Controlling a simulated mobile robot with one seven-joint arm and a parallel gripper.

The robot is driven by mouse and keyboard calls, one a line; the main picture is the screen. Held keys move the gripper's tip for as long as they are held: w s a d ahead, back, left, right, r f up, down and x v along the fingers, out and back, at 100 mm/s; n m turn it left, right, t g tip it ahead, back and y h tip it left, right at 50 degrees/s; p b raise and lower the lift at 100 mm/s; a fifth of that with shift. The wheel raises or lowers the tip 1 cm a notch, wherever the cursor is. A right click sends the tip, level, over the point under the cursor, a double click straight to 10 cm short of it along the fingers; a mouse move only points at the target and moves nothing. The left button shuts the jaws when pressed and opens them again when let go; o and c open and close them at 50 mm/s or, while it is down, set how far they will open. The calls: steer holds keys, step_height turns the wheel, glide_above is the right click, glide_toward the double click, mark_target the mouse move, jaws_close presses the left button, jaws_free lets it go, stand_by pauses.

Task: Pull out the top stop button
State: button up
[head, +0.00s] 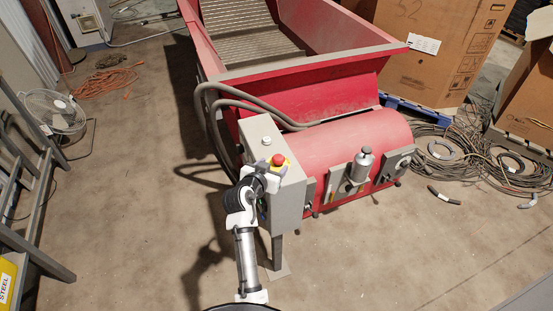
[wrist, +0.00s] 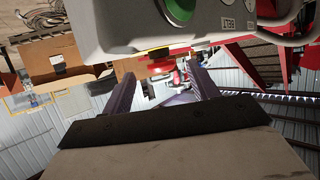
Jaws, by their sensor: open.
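The top stop button (head: 278,160) is a red mushroom button on a yellow base, on the top face of a grey control box (head: 292,205). In the wrist view the red button (wrist: 160,66) appears beyond and between my two purple fingers, beside the box edge. My gripper (head: 272,168) is open at the top of the box, with its fingers close to the button. In the wrist view my gripper (wrist: 160,76) holds nothing. I cannot tell whether either finger touches the button.
A white knob (head: 266,141) sits behind the red button on the box top. A green button (wrist: 180,8) is on the box front. Thick grey hoses (head: 215,100) run behind the box to the red machine (head: 345,150). Open floor lies left of the box.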

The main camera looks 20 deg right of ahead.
mark_target(275, 162)
steer(key=shift+p+x, duration=0.35)
steer(key=shift+x, duration=1.7)
jaws_close()
steer(key=shift+w, duration=0.15)
